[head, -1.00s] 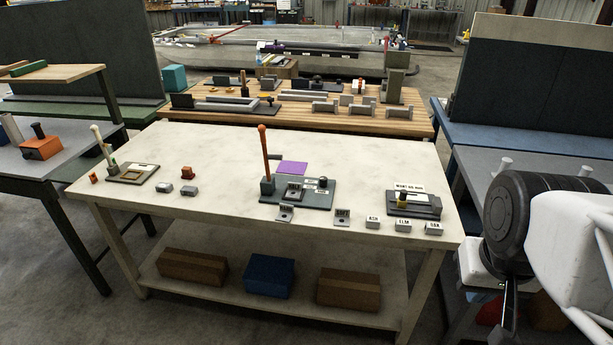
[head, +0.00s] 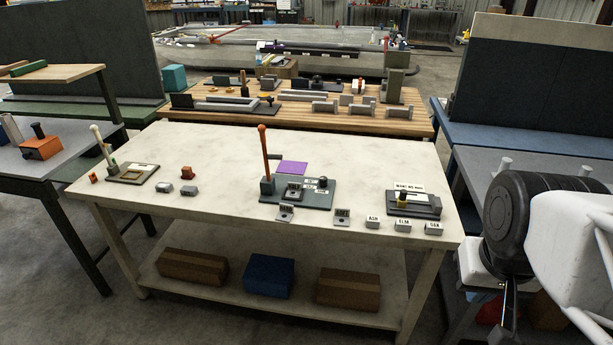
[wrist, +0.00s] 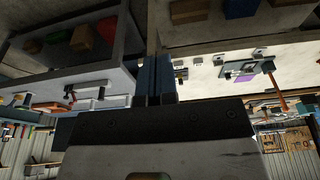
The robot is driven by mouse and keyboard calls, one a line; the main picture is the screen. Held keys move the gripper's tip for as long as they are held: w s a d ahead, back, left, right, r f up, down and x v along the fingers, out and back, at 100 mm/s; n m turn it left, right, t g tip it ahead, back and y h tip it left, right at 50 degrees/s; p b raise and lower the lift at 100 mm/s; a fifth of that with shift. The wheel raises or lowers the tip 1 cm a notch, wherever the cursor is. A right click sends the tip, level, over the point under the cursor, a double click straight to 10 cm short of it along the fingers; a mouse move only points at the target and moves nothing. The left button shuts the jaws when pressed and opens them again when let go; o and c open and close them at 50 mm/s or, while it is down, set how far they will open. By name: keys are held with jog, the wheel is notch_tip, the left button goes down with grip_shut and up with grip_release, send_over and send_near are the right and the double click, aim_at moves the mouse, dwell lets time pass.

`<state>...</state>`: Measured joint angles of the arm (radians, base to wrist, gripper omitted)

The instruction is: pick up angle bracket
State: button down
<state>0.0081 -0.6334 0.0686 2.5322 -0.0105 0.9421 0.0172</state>
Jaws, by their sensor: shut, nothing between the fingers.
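Two small grey angle brackets with label plates stand at the front edge of the cream table: one bracket (head: 285,214) in front of the dark fixture, another bracket (head: 342,218) to its right. A similar grey piece (head: 293,194) sits on the dark fixture (head: 318,199), which has a red-handled lever (head: 264,153). Which one the task means I cannot tell. In the wrist view my gripper (wrist: 157,80) is shut and empty, its dark fingers side by side, away from the brackets.
Small labelled blocks (head: 403,225) line the front right edge, before another dark fixture (head: 414,204). A purple square (head: 292,168) lies behind the lever fixture. Grey pieces (head: 188,190) and a left fixture (head: 132,174) stand further left. A grey-topped bench (head: 540,180) stands right.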

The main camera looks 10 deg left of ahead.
jog(key=c, duration=1.8)
grip_release()
jog(key=o, duration=0.7)
jog(key=shift+c, duration=0.2)
